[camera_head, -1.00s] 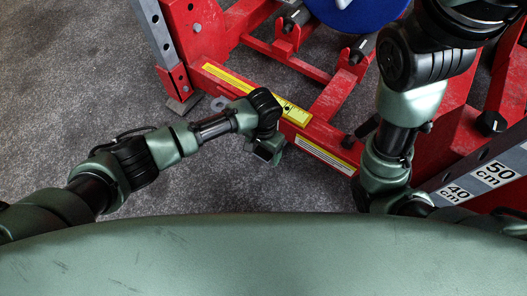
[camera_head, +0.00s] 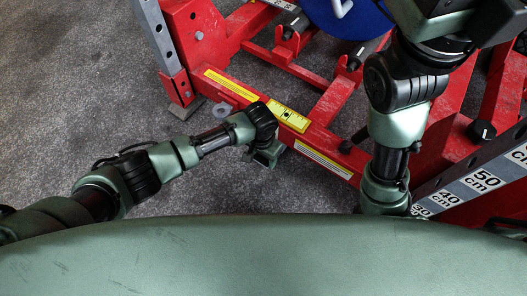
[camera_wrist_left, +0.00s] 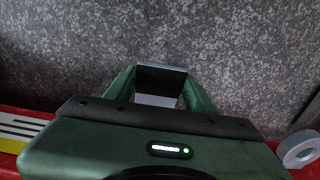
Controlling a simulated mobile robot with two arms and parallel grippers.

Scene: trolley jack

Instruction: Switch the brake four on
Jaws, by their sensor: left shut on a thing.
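My left gripper (camera_head: 268,158) is low beside the near red beam of the trolley jack (camera_head: 330,140), above the grey floor. In the left wrist view its two green fingers (camera_wrist_left: 160,88) are shut on a small dark and light grey piece (camera_wrist_left: 160,84). I cannot tell whether this piece is a brake. A grey ring-shaped part (camera_head: 222,108) is at the beam's foot, left of the gripper; it also shows at the right of the left wrist view (camera_wrist_left: 299,149). No brake can be told apart by number. My right gripper is out of view.
The red frame carries yellow and white labels (camera_head: 290,115). A blue round thing (camera_head: 350,14) is at the top. A grey measuring scale (camera_head: 480,181) is at the right. My right arm passes over the frame. The grey floor (camera_head: 90,80) at left is clear.

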